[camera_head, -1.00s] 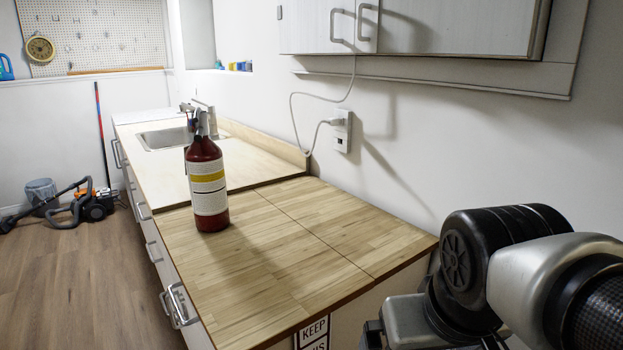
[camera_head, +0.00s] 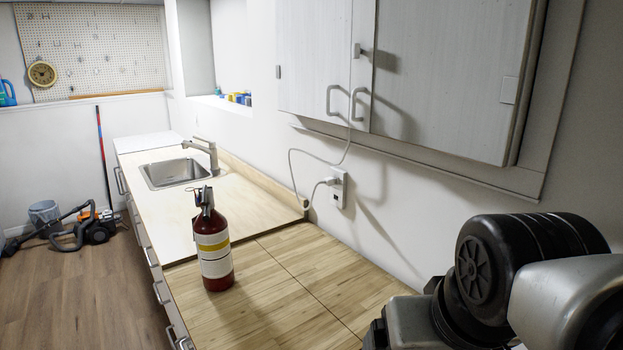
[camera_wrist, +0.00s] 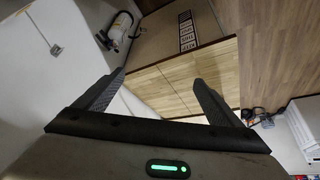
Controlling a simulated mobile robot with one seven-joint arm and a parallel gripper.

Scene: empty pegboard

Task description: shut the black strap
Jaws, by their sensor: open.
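I cannot make out the black strap for sure in either view. In the wrist view, a small pale object with dark and reddish parts (camera_wrist: 117,30) is against the wall near the counter's end; it is too small to tell whether a strap is on it. A red extinguisher-like bottle (camera_head: 213,245) with a white and yellow label stands upright on the wooden counter in the head view. My gripper (camera_wrist: 158,78) is open and empty, with its two dark fingers spread apart and nothing between them. In the head view its fingers do not show.
The wooden counter (camera_head: 283,276) runs along the wall to a sink (camera_head: 174,173). White cabinets (camera_head: 430,65) hang above an outlet (camera_head: 339,187) with a cable. A black and white sign (camera_wrist: 187,31) is on the counter's end.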

